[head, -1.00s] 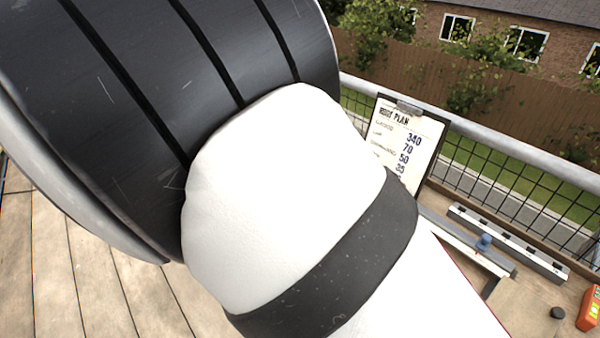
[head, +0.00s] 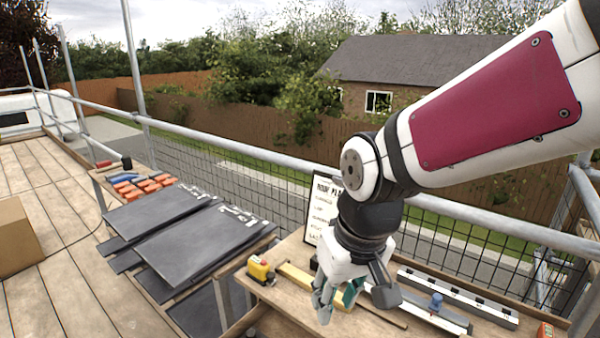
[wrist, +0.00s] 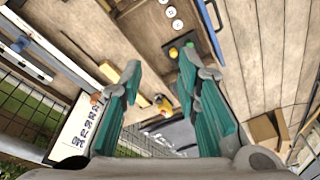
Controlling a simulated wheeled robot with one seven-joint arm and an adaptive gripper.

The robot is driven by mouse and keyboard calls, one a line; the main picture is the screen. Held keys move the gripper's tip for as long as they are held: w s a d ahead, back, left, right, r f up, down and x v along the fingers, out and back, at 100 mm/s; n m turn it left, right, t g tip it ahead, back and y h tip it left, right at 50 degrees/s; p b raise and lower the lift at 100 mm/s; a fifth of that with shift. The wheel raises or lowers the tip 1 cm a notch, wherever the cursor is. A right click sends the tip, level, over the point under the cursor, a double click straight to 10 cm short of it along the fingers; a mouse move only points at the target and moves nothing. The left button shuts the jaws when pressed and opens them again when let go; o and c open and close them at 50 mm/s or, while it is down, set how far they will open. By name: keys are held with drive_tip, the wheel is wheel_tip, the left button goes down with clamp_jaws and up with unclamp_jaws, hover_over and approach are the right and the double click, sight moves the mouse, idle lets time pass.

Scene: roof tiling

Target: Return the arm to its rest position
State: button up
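My arm reaches in from the upper right of the head view, bent at a black and white joint with the wrist hanging down. My gripper (head: 337,298) points down above the wooden bench, near its tools. In the wrist view my gripper (wrist: 161,68) shows two teal-padded fingers spread apart with nothing between them. The bench top is visible beyond the fingers. The exact height of the fingertips above the bench is hard to tell.
A clipboard (head: 321,208) stands at the bench's back edge behind the wrist. A yellow tape measure (head: 260,270) lies left of the gripper, and a slotted rail (head: 458,297) lies right. Dark slates (head: 203,246) are stacked left. A railing (head: 240,150) runs behind.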

drive_tip(key=s+d+r+m+t+h, duration=0.1)
drive_tip(key=s+d+r+m, duration=0.3)
drive_tip(key=s+d, duration=0.7)
wheel_tip(320, 180, up, 2)
drive_tip(key=d+t, duration=0.1)
drive_tip(key=d, duration=0.2)
drive_tip(key=shift+s+r+t+h, duration=0.2)
drive_tip(key=shift+s+t+h, duration=0.1)
drive_tip(key=shift+s, duration=0.1)
drive_tip(key=shift+a, duration=0.15)
idle(0.4)
